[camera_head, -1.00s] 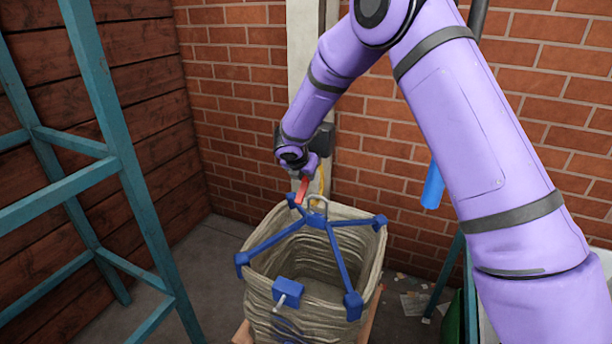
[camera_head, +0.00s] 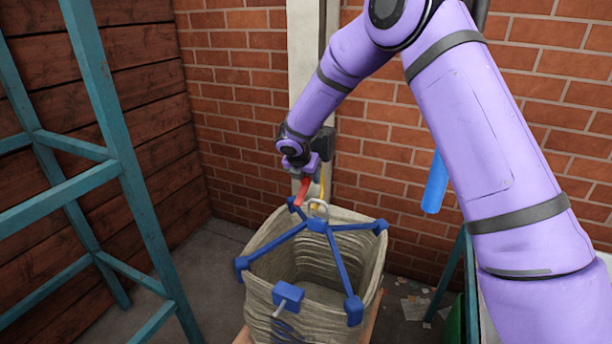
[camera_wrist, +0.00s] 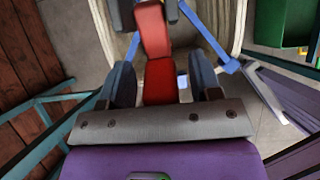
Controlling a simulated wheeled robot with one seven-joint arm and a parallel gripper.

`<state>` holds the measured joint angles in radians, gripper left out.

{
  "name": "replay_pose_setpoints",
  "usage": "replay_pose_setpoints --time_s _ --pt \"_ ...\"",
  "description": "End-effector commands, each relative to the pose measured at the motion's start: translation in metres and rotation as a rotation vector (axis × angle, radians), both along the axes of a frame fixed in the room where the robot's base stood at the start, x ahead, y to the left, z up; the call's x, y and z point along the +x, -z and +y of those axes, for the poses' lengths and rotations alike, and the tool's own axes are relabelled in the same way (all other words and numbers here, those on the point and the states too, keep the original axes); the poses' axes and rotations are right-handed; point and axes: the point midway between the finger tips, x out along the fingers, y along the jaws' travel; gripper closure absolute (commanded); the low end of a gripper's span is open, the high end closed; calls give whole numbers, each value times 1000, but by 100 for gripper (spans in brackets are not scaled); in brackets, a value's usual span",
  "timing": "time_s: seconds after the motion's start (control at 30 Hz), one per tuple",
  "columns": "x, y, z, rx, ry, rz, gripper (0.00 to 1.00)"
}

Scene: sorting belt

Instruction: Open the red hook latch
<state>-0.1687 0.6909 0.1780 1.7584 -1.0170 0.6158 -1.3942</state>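The red hook latch (camera_wrist: 160,70) is a red, bent bar in the middle of the wrist view. In the head view the red piece (camera_head: 304,192) shows just below my gripper (camera_head: 302,171), above the bag's metal ring. In the wrist view the two grey-blue fingers of my gripper (camera_wrist: 160,82) stand apart, one on each side of the red bar. A gap shows between the bar and each finger. Dark parts flank the bar's far end. Where the bar is fixed is hidden.
A ribbed beige bag (camera_head: 262,305) with a blue frame (camera_head: 317,226) and a metal ring stands below my gripper. A teal metal frame (camera_head: 135,190) stands left. A pale post (camera_head: 303,60) and brick wall are behind. A blue cylinder (camera_head: 435,185) hangs right.

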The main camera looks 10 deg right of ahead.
Motion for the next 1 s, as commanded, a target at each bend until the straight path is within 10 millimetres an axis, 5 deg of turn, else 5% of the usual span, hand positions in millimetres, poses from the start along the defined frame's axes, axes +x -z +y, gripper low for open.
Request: replay_pose_setpoints --time_s 0.37,1.0 --pt "-3 -8 3 1 0 -2 43" --pt "-42 -91 30 0 1 0 43"
